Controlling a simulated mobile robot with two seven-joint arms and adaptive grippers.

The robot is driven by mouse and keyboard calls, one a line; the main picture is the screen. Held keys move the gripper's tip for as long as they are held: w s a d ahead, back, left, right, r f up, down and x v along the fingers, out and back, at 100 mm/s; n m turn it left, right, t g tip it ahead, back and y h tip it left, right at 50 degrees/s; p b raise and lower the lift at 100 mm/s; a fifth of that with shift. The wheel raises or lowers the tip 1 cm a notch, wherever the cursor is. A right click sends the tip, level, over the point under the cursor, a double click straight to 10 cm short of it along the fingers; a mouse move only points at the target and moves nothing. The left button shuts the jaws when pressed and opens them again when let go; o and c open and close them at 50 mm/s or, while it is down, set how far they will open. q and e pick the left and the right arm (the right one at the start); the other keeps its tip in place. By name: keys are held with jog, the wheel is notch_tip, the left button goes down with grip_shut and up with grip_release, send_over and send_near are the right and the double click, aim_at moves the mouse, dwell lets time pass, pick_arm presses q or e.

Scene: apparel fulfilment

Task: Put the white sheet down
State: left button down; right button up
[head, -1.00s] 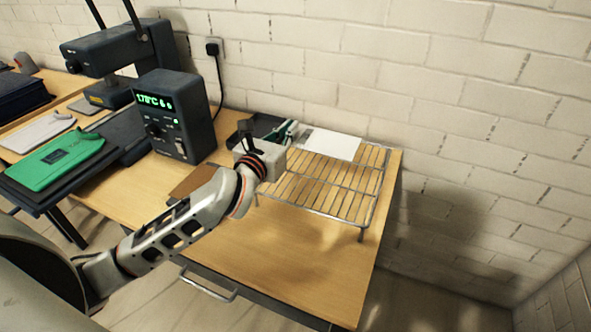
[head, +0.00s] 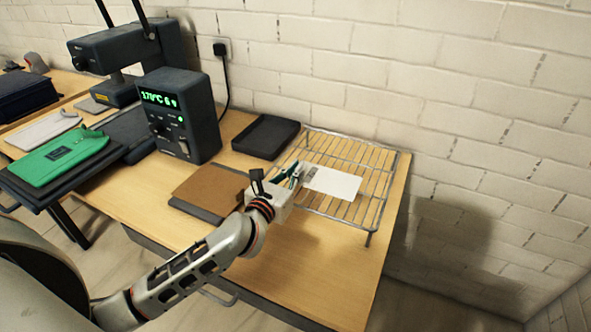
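A white sheet (head: 334,183), a thin flat rectangle with a small grey patch near its left end, is over the wire rack (head: 347,153). My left gripper (head: 297,174) is at the sheet's left end, at the rack's left edge, and its fingers appear closed on that end. I cannot tell whether the sheet touches the rack's wires or is held just above them. My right gripper is not in view.
A black tray (head: 266,136) lies behind my gripper, and a brown pad (head: 211,188) lies to its left. A heat press with a control box (head: 178,115) and a green pouch (head: 62,157) stand further left. A brick wall closes the back.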

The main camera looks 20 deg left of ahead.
pick_arm(q)
jog(key=shift+f, duration=0.15)
jog(key=c, duration=2.3)
grip_release()
